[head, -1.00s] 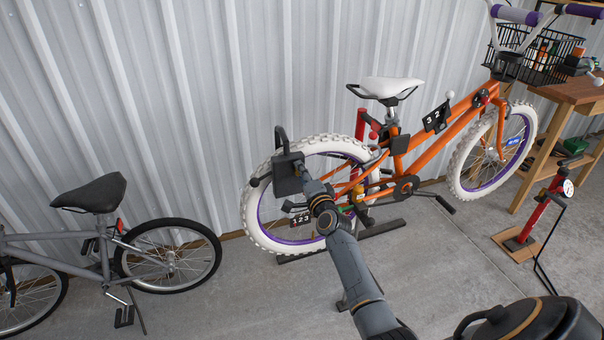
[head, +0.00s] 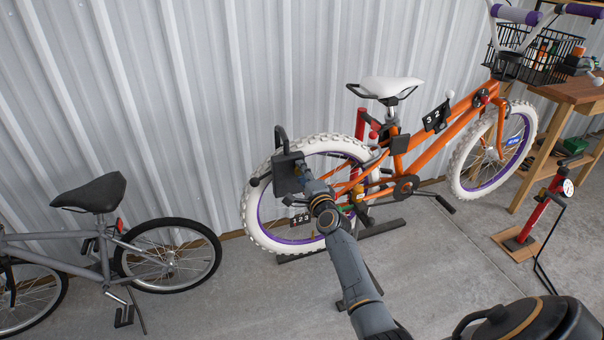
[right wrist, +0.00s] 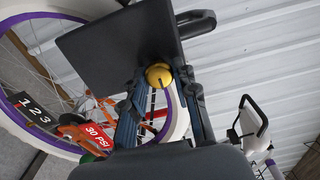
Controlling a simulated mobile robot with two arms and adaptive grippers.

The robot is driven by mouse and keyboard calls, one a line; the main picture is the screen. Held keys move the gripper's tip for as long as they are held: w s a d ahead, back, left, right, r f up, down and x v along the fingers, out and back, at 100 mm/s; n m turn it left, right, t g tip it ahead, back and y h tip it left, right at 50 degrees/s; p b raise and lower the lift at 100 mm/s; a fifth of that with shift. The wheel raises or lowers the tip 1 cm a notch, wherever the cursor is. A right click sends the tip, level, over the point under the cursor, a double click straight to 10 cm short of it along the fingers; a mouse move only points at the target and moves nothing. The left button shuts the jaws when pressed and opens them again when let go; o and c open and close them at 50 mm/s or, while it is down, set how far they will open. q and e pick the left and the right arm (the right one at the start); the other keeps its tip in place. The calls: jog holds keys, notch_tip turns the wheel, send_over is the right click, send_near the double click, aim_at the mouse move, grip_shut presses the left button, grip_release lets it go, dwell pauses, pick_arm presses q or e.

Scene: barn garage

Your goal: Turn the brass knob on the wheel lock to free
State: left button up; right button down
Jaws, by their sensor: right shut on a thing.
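The wheel lock (head: 287,174) is a dark box with a shackle, set at the rear wheel of the orange bike (head: 425,145). In the right wrist view its flat dark body (right wrist: 110,45) fills the upper middle. The round brass knob (right wrist: 158,75) has a dark line on its face. My right gripper (head: 304,178) reaches the lock from the front right. In the right wrist view its fingers (right wrist: 160,86) stand on either side of the knob and are shut on it. The knob is hidden in the head view. My left gripper is not in view.
A grey bike (head: 95,255) stands at the left. A red floor pump (head: 540,212) and a wooden bench (head: 570,92) are at the right. Number plates (head: 301,219) hang by the orange bike's rear wheel. A corrugated wall stands close behind.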

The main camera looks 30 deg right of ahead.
jog(key=c, duration=1.1)
grip_release()
jog(key=shift+o, duration=0.2)
jog(key=v, duration=1.2)
jog(key=shift+f, duration=0.15)
jog(key=s+a+f+n+g+y, duration=0.1)
jog(key=a+f+n+g+y, duration=0.2)
jog(key=f, duration=0.7)
jog(key=s+a+f+n+g, duration=0.1)
jog(key=s+a+f+n, duration=0.2)
jog(key=f, duration=0.6)
jog(key=s+a+f+n+g+y, duration=0.1)
jog(key=s+a+f+n+g, duration=0.2)
jog(key=f, duration=0.5)
jog(key=s+a+f+n+g, duration=0.1)
jog(key=s+a+f+n, duration=0.1)
jog(key=s+a+f, duration=0.35)
jog(key=s+f+n+g, duration=0.2)
jog(key=s+f+n, duration=0.2)
jog(key=s, duration=0.8)
jog(key=s+a+f+n+g+p, duration=0.1)
jog(key=s+f+n+g, duration=0.2)
jog(key=s+f, duration=0.6)
jog(key=s+a+f+n+g, duration=0.1)
jog(key=s+f+n+g, duration=0.2)
jog(key=s, duration=1.3)
notch_tip(320, 180, down, 4)
jog(key=shift+f+n+p, duration=0.1)
jog(key=shift+n+p, duration=0.25)
jog(key=shift+n, duration=0.85)
